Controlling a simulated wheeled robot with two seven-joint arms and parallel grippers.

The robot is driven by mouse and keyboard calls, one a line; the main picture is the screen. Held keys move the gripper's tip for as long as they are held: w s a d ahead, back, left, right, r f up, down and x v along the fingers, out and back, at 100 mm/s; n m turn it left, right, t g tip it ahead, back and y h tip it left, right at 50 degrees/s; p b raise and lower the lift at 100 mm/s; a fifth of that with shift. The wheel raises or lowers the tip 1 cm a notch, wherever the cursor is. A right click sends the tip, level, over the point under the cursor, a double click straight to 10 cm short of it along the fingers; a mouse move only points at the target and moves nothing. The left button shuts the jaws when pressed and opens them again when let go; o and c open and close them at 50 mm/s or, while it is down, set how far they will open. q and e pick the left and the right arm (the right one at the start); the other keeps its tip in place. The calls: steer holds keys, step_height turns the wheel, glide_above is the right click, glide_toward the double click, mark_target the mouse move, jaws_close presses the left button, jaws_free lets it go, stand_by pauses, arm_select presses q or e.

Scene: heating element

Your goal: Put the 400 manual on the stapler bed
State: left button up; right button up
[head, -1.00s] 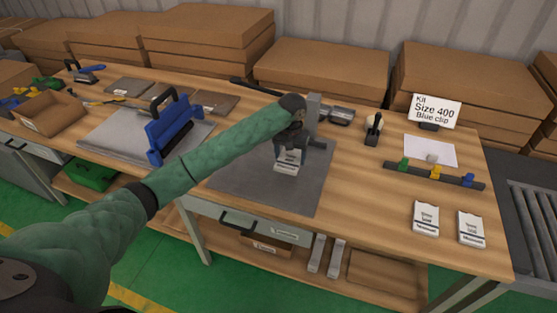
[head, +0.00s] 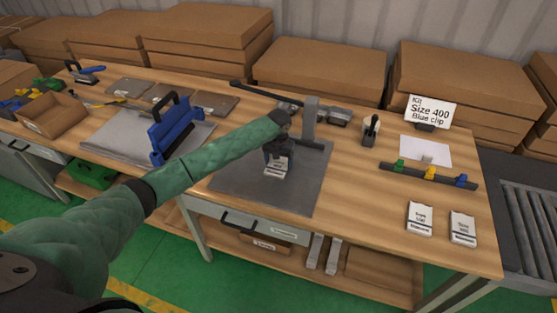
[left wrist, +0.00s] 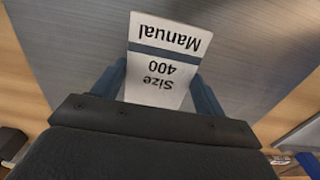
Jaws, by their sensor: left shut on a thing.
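The 400 manual (left wrist: 165,55) is a white booklet with a dark band, reading "Size 400 Manual" upside down in the left wrist view. In the head view it (head: 275,170) is over the stapler bed (head: 295,195), a grey plate at the middle of the bench. My left gripper (head: 277,158) is shut on the manual. In the left wrist view its two blue-grey fingers (left wrist: 155,88) flank the manual's sides. The manual is on or just above the plate; I cannot tell whether it touches. The stapler post (head: 311,120) stands behind the gripper. My right gripper does not show.
Two more white booklets (head: 420,218) (head: 463,228) lie at the right front. A rail with green, yellow and blue clips (head: 428,174) lies behind them. A sign (head: 432,112) reads "Kit Size 400 Blue clip".

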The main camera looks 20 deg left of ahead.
mark_target(279, 164)
arm_select(q)
steer(key=shift+f, duration=0.15)
steer(key=o, duration=1)
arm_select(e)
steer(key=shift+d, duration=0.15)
arm_select(q)
steer(key=shift+r+b, duration=0.3)
steer(key=shift+r, duration=0.3)
step_height(279, 164, up, 11)
steer(key=b, duration=0.3)
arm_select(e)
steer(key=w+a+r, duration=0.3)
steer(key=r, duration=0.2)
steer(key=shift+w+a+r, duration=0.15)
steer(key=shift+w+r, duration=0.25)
